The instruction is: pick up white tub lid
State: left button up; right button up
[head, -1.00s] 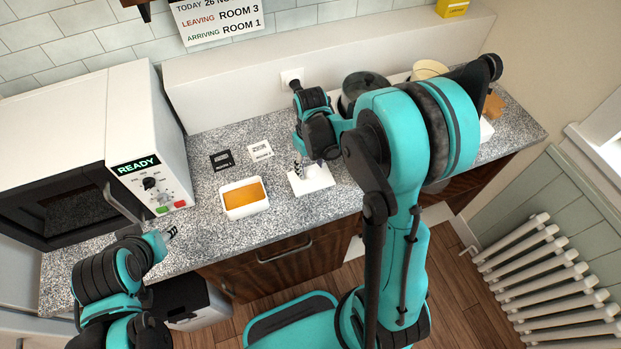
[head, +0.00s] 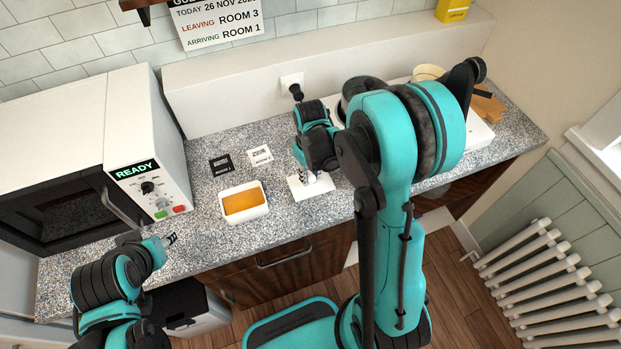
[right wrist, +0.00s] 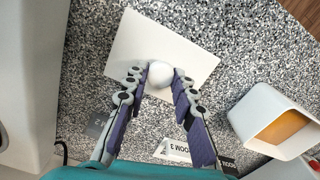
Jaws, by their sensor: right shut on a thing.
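The white tub lid (head: 322,190) is a flat white rectangle on the speckled counter, right of the white tub (head: 228,214) with orange contents. In the right wrist view, the lid (right wrist: 190,46) has a round white knob (right wrist: 160,75) on top. My right gripper (right wrist: 162,80) has its two fingers on either side of this knob, shut on it. In the head view, my right gripper (head: 308,179) is over the lid and its wrist covers part of it. I cannot tell whether the lid is clear of the counter. My left gripper (head: 171,239) is near the counter's front edge; its jaw opening is unclear.
A microwave (head: 150,130) stands at the left. A black card (head: 221,165) and a white card (head: 259,155) lie behind the tub. A dark pot (head: 360,86) and a cream container (head: 428,73) are at the back right, partly behind my right arm.

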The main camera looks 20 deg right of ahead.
aim_at(310, 177)
jog(key=shift+r, duration=0.55)
notch_tip(310, 177, up, 3)
jog(key=shift+f+p, duration=0.1)
jog(key=shift+p, duration=0.55)
jog(key=s+d+r+p, duration=0.2)
jog(key=s+r, duration=0.5)
jog(key=s, duration=0.4)
jog(key=shift+s, duration=0.3)
